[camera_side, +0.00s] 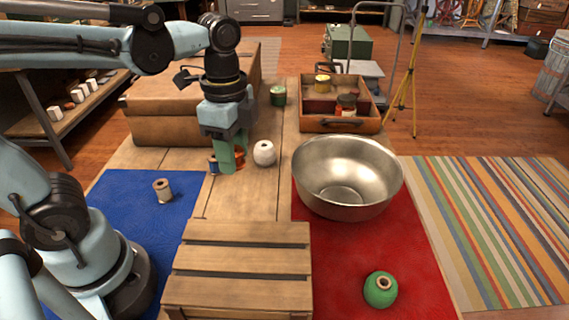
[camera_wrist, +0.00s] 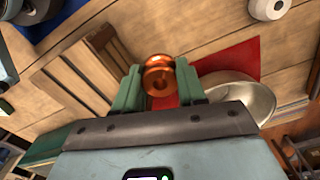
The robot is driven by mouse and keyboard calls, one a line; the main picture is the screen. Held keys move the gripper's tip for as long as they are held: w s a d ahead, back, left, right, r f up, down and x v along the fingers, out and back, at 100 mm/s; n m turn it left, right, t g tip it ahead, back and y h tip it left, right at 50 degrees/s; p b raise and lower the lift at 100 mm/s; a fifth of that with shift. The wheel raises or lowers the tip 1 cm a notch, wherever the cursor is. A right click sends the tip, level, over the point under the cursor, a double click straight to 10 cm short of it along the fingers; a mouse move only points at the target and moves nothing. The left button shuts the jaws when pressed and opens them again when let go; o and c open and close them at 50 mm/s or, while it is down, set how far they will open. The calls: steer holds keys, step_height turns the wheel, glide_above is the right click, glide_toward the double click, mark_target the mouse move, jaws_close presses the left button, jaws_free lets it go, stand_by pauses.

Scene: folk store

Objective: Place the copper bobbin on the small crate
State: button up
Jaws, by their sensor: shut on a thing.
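My gripper (camera_side: 228,160) is shut on the copper bobbin (camera_wrist: 158,76), which sits between the two green fingers in the wrist view (camera_wrist: 158,92). In the side view the copper bobbin (camera_side: 239,160) is mostly hidden behind a finger. The gripper is low over the wooden table, between the blue mat and the metal bowl. I cannot tell whether the bobbin touches the table. The small crate (camera_side: 243,250), with a slatted wooden top, stands at the front middle. Its visible top is bare. The crate also shows in the wrist view (camera_wrist: 75,75), left of the fingers.
A metal bowl (camera_side: 349,178) and a green spool (camera_side: 380,289) are on the red mat (camera_side: 392,245). A white spool (camera_side: 264,153) and a blue spool (camera_side: 213,165) stand close to my gripper. A tan spool (camera_side: 162,190) is on the blue mat. A tray (camera_side: 318,125) with jars stands behind.

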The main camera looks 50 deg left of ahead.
steer(key=s+d+r+m, duration=0.2)
steer(key=s+d, duration=0.1)
steer(key=d, duration=0.4)
step_height(320, 180, up, 2)
steer(key=m, duration=0.2)
glide_above(242, 259)
steer(key=shift+f, duration=3.9)
steer(key=shift+f, duration=0.1)
steer(key=o, duration=1)
steer(key=shift+o, duration=0.2)
